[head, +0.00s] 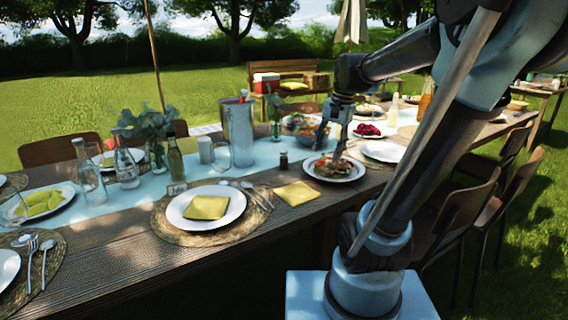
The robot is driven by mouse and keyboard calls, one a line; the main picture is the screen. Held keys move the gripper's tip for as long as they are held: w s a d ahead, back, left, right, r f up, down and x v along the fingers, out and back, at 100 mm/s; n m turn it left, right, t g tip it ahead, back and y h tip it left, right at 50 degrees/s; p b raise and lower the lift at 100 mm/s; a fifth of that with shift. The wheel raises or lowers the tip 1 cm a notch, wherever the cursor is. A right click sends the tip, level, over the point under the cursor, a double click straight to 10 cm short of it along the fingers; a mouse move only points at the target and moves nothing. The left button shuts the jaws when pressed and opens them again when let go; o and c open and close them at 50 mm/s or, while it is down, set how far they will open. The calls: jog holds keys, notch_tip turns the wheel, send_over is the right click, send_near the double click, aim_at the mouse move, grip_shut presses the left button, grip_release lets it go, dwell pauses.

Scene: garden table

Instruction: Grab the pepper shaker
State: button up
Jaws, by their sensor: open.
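A small dark shaker with a lighter top (283,160), which looks like the pepper shaker, stands upright on the pale blue runner near the middle of the table. My gripper (333,148) points down over the plate of food, to the right of the shaker and apart from it. Its fingers look small and dark here, spread apart with nothing visible between them. The exact height of the fingertips above the food is hard to tell.
A plate of food (334,169) lies below my gripper. A yellow napkin (296,193) lies in front of the shaker. A tall metal pitcher (239,133), a glass (221,158) and a white cup (205,149) stand to its left. A bowl (306,133) is behind.

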jog(key=w+a+r+m+g+y, duration=0.1)
jog(key=w+a+r+m, duration=0.3)
jog(key=w, duration=0.6)
jog(key=m+g, duration=0.1)
jog(key=m, duration=0.2)
send_near(284, 150)
jog(key=shift+y, duration=0.5)
jog(key=x, duration=0.5)
jog(key=shift+w+d+f, duration=0.15)
jog(key=shift+w+f, duration=0.2)
jog(key=shift+f, duration=0.1)
jog(key=shift+w+d+x, duration=0.1)
jog(key=shift+d+x, duration=0.05)
jog(key=shift+x, duration=1.2)
jog(key=shift+w+d+x, duration=0.1)
jog(key=shift+x, duration=1.2)
jog(key=shift+f, duration=0.15)
jog(key=c, duration=1.1)
